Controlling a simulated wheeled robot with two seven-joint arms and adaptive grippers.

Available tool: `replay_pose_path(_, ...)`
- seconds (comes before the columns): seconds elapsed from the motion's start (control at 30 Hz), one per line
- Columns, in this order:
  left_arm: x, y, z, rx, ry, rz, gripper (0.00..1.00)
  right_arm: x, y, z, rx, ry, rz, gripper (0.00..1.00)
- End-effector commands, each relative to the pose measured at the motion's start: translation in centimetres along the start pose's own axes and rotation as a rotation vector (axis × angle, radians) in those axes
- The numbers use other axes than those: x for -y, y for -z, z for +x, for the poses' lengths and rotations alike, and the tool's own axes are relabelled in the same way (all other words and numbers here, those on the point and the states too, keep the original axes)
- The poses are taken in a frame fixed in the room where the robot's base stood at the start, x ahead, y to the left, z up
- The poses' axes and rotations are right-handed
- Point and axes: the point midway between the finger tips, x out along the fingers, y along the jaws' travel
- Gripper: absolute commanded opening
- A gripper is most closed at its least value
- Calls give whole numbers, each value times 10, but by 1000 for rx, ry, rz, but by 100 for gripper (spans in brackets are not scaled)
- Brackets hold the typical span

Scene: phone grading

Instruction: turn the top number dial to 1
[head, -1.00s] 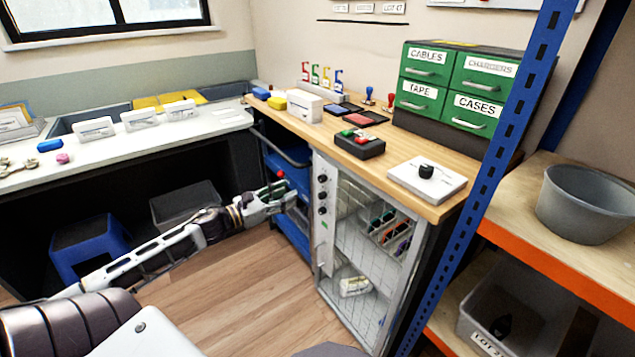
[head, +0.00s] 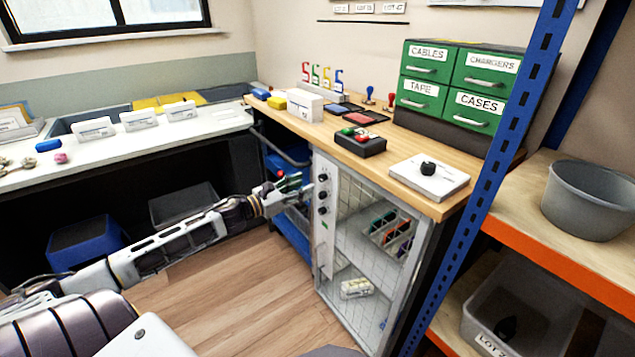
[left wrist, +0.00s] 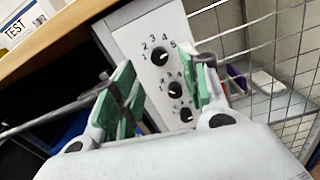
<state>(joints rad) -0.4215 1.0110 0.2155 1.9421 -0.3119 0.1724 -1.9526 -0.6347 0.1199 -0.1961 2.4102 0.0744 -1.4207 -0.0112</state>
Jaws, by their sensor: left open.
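The top number dial (left wrist: 159,56) is a round black knob on a pale panel (head: 322,235), with the numbers 1 to 5 around it. Its pale pointer mark seems to face up and right, but the exact number is hard to read. In the head view the top dial (head: 322,178) is the highest of the knobs. Below it are a second dial (left wrist: 175,89) and a third dial (left wrist: 187,115). My left gripper (head: 302,186) is open just left of the panel. In the left wrist view its green-padded fingers (left wrist: 162,88) frame the dials, with nothing between them held.
A wire-mesh cabinet door (head: 375,250) is right of the panel. The wooden worktop (head: 400,200) overhangs above, carrying a white box (head: 305,105) and a black button box (head: 360,143). A dark rail (head: 280,148) is left of the panel. Floor in front is clear.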

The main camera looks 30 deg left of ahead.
Motion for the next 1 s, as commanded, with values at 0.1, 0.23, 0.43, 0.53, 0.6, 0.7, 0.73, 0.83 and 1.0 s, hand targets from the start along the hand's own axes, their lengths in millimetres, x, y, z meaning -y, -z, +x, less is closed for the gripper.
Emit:
replay_pose_path(0.1, 0, 0, 6, 0, -1, 1, 45, 1, -4, 6, 2, 5, 1, 0)
replay_pose_path(0.23, -1, 0, 13, -1, -2, 1, 45, 2, -5, 10, -5, 9, 3, 0)
replay_pose_path(0.43, 0, 0, 22, 0, 0, 0, 45, 3, -4, 16, -16, 15, 5, 0)
replay_pose_path(0.53, 0, 0, 26, 1, 0, -1, 45, 4, -2, 18, -26, 19, 9, 0)
replay_pose_path(0.6, 0, 0, 29, 1, -1, -1, 45, 4, -2, 20, -30, 22, 11, 0)
replay_pose_path(0.7, -1, 1, 33, -1, -1, -1, 45, 5, 0, 22, -40, 26, 14, 0)
replay_pose_path(0.73, -1, 0, 34, 0, -2, -1, 45, 5, 1, 22, -44, 27, 15, 0)
replay_pose_path(0.83, -1, 0, 39, -1, -1, 1, 45, 6, 2, 24, -53, 30, 16, 0)
replay_pose_path(1.0, 0, 0, 46, 0, -1, 0, 45, 6, 0, 28, -55, 35, 18, 0)
